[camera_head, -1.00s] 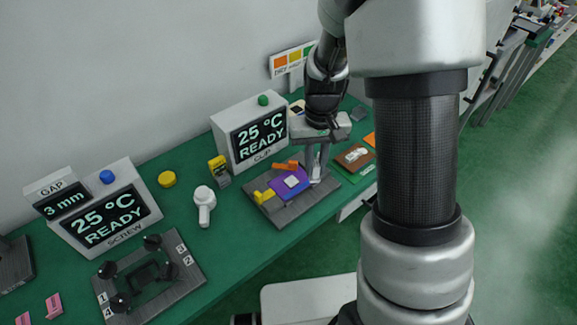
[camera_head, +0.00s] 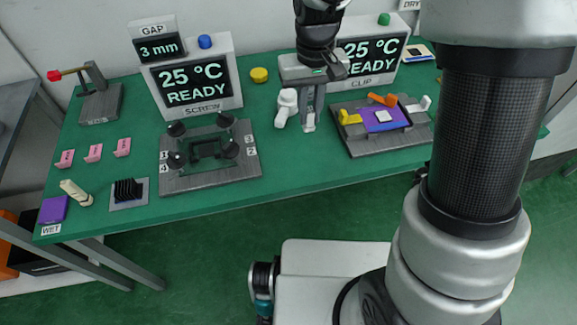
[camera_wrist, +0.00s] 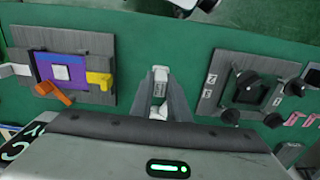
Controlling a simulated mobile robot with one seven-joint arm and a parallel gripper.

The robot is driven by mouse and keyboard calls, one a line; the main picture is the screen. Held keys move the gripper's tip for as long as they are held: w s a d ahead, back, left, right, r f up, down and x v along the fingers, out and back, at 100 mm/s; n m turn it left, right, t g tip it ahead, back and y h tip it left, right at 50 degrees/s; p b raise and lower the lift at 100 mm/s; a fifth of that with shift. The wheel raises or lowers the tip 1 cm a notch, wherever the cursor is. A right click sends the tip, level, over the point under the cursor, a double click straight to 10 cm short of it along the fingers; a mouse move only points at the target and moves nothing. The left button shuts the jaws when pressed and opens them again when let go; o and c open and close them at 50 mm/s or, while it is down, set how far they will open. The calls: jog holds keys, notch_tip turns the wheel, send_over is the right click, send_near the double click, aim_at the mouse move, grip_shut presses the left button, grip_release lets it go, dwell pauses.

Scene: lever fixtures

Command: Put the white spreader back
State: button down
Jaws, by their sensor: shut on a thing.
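My gripper (camera_head: 309,120) hangs above the green table, between the screw fixture and the clip fixture. It is shut on a small white piece, seemingly the white spreader (camera_head: 309,125), which points down and is mostly hidden by the fingers. In the wrist view the white spreader (camera_wrist: 160,74) shows at the fingertips (camera_wrist: 161,88), with green table behind it. A separate white round-headed tool with a handle (camera_head: 286,104) lies just left of the gripper in the head view. I cannot tell the gripper's exact height.
The clip fixture (camera_head: 360,146), with yellow, orange and white levers, is on the right. The screw fixture (camera_head: 215,181), with black knobs, is on the left. Pink blocks (camera_head: 93,153), a cream tool (camera_head: 74,191) and a black-bristled block (camera_head: 127,191) lie farther left. The front middle table is clear.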

aim_at(305, 129)
jog(key=f, duration=0.3)
jog(key=f+b, duration=0.1)
jog(key=f, duration=0.1)
jog(key=shift+s+a+f, duration=0.15)
jog(key=shift+a+f, duration=0.15)
jog(key=shift+a, duration=0.1)
jog(key=shift+f+b, duration=0.35)
jog(key=shift+f, duration=1.95)
jog(key=shift+f, duration=0.1)
jog(key=c, duration=1.7)
grip_release()
